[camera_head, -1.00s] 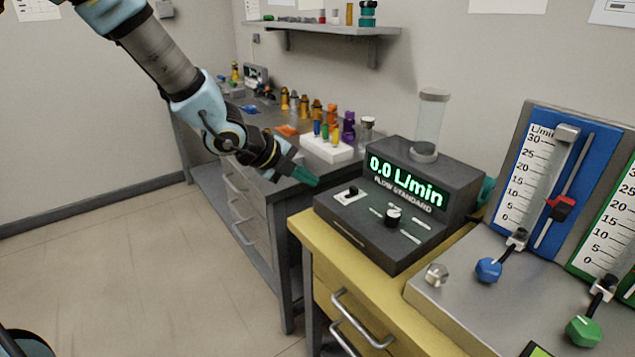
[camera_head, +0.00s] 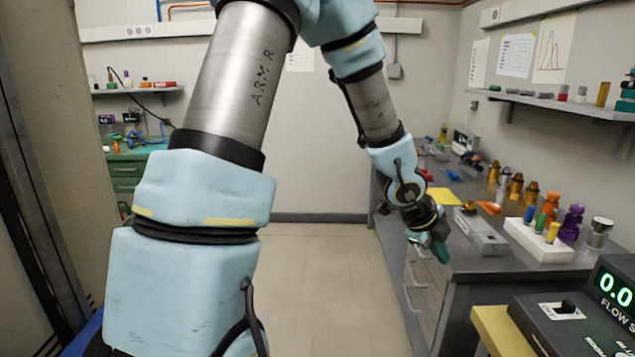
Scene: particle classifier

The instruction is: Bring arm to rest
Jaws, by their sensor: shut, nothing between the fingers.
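My arm stretches from the lower left up over the top of the head view and down to the right. My gripper (camera_head: 440,250) hangs at its end, with teal fingertips pointing down. It is shut and empty. It is beside the front edge of the grey bench (camera_head: 480,262), left of the white block that holds small coloured tubes. I see no contact with the bench, but the exact gap is hard to tell.
A white block (camera_head: 540,246) with coloured tubes and several coloured bottles stand on the bench. The flow standard box (camera_head: 585,320) is at the lower right. A wall shelf (camera_head: 560,104) is above. A green cabinet (camera_head: 125,180) is at the back left. The middle floor is clear.

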